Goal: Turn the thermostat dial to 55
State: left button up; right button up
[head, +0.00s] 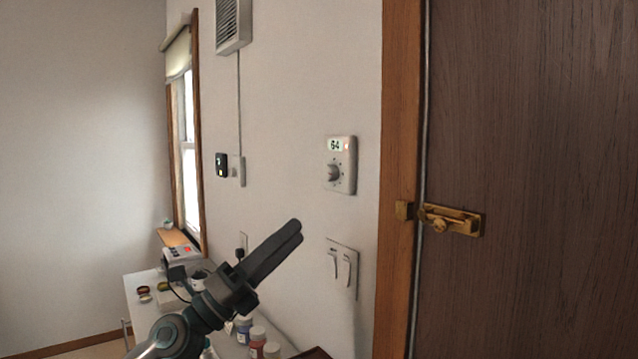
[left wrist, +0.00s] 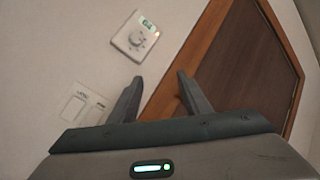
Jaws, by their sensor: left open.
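The thermostat (head: 341,165) is a white square unit on the wall, left of the door frame. Its small display (head: 335,145) reads 64, with an orange light beside it. Its round dial (head: 334,173) sits below the display. My left gripper (head: 294,229) is below and left of the thermostat, apart from it, pointing up and right. In the left wrist view the thermostat (left wrist: 136,36) is beyond the open, empty fingers (left wrist: 158,82), and its display is too small to read. My right gripper is in neither view.
A double light switch (head: 342,268) is on the wall below the thermostat. A brown door (head: 540,120) with a brass latch (head: 450,219) stands at the right. A white table (head: 140,300) with bottles and small items lies below my left arm. The wall around the thermostat is clear.

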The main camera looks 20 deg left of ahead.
aim_at(327, 172)
pick_arm(q)
jog(key=a+r+m+g+y, duration=0.5)
jog(key=a+r+m, duration=0.4)
jog(key=m, duration=0.3)
jog(key=shift+w+a+r, duration=0.2)
jog(key=shift+a+r, duration=0.2)
jog(key=shift+r, duration=0.3)
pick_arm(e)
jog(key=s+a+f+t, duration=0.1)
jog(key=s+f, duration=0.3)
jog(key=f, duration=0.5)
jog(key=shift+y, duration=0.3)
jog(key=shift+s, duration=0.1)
